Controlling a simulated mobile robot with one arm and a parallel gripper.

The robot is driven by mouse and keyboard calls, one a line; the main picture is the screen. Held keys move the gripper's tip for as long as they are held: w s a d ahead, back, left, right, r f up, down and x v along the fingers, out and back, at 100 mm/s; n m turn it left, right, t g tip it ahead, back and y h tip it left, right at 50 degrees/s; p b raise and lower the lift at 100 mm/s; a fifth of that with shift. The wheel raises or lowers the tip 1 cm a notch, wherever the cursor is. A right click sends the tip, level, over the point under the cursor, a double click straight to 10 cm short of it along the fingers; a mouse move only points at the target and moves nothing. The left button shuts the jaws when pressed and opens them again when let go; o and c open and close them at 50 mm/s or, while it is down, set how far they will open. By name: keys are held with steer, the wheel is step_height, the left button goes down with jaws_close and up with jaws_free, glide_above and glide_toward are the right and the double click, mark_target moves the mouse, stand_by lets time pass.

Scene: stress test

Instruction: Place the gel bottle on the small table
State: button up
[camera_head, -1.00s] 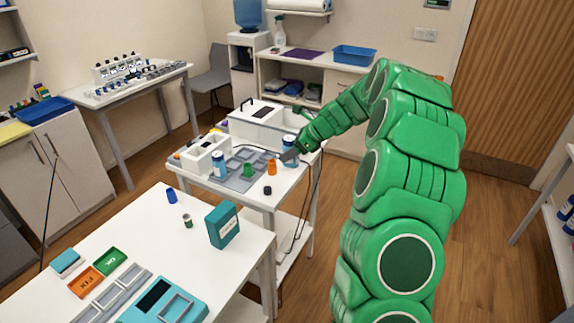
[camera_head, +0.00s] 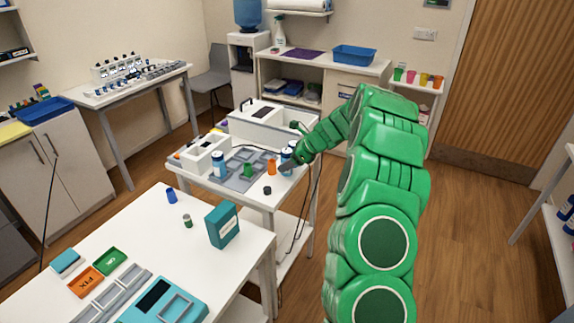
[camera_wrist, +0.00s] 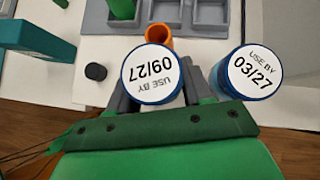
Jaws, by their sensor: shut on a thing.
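My gripper (camera_head: 288,167) is at the right side of the middle white table (camera_head: 240,196). In the wrist view its grey fingers (camera_wrist: 157,98) are shut on a blue-capped bottle marked 09/27 (camera_wrist: 150,74). This bottle (camera_head: 285,156) looks upright; I cannot tell whether its base touches the table. A second blue-capped bottle, marked 03/27 (camera_wrist: 254,72), stands close beside the right finger. Another blue-and-white bottle (camera_head: 218,163) stands at the table's left. The bottles' front labels are not readable. A small white stand with coloured cups (camera_head: 416,88) is at the back right.
An orange container (camera_head: 271,167), a black cap (camera_head: 267,190) and a grey tray (camera_head: 240,183) are near the gripper. A white machine (camera_head: 262,125) stands behind. The near white table (camera_head: 150,235) holds a teal box (camera_head: 222,225). Floor is open at right.

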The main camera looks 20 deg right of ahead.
steer(key=shift+f, duration=0.5)
steer(key=o, duration=0.9)
steer(key=shift+f, duration=0.15)
steer(key=v, duration=1.2)
steer(key=s+a+r+n+g+h, duration=0.1)
steer(key=s+a+r+n+g, duration=0.2)
steer(key=s+a, duration=0.45)
steer(key=s+a+r+n, duration=0.4)
steer(key=s+a+n, duration=0.2)
steer(key=s, duration=0.2)
steer(key=s+a+r+n+g+h, duration=0.1)
steer(key=s+a+r+n+g, duration=0.2)
steer(key=s+a, duration=0.35)
steer(key=s+n+h, duration=0.2)
steer(key=s+n, duration=0.2)
steer(key=s, duration=0.6)
steer(key=s+d+f+n+h, duration=0.1)
steer(key=s+n, duration=0.3)
steer(key=s, duration=0.7)
steer(key=s+d+f+n+h, duration=0.1)
steer(key=s+n, duration=0.3)
steer(key=s, duration=0.6)
steer(key=shift+s+d+h, duration=0.1)
steer(key=shift+s+h, duration=0.2)
steer(key=shift+h, duration=0.6)
